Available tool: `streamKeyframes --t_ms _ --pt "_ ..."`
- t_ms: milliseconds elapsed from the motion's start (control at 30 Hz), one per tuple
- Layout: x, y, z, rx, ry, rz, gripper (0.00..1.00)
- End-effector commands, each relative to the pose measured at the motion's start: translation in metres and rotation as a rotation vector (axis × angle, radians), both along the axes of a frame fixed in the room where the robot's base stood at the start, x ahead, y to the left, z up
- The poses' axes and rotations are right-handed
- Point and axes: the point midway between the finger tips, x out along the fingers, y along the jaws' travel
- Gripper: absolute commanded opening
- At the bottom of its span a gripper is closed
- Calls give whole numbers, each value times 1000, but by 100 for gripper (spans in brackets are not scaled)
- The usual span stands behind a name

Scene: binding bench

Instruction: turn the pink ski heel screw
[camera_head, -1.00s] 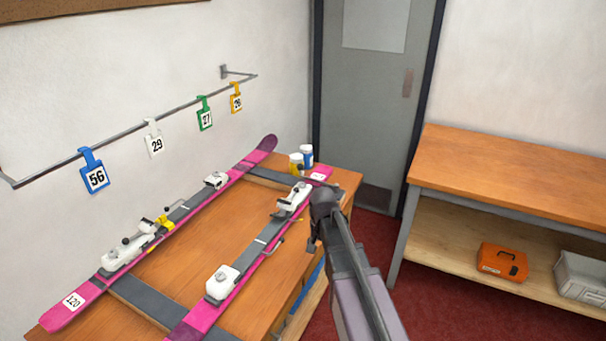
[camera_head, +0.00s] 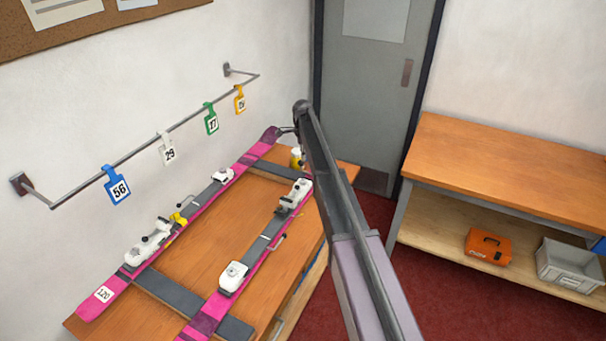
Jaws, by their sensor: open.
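Two pink skis lie on a wooden bench, the left ski (camera_head: 197,214) along the wall and the right ski (camera_head: 263,243) nearer the open side. Each carries white binding parts. A longer part (camera_head: 150,244) with a dark knob sits on the left ski, with a yellow piece (camera_head: 178,219) close by. The right ski has a far part (camera_head: 295,193) and a near part (camera_head: 233,275). I cannot make out the heel screw itself. My gripper (camera_head: 290,130) is open, small and partly hidden by my arm, above the bench's far end, apart from the bindings.
A wall rail (camera_head: 140,151) holds numbered tags beside the bench. A yellow container (camera_head: 296,157) stands at the bench's far end, partly behind my arm. Another bench (camera_head: 510,170) at right holds an orange case (camera_head: 488,246) and a grey bin (camera_head: 569,265) on its shelf.

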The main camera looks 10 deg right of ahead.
Motion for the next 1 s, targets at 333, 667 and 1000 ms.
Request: streamKeyframes --t_ms 333,667,1000 --pt "4 -1 1 0 0 -19 75" --pt "4 -1 -5 0 0 -18 75" --pt "4 -2 -27 0 0 -18 75"
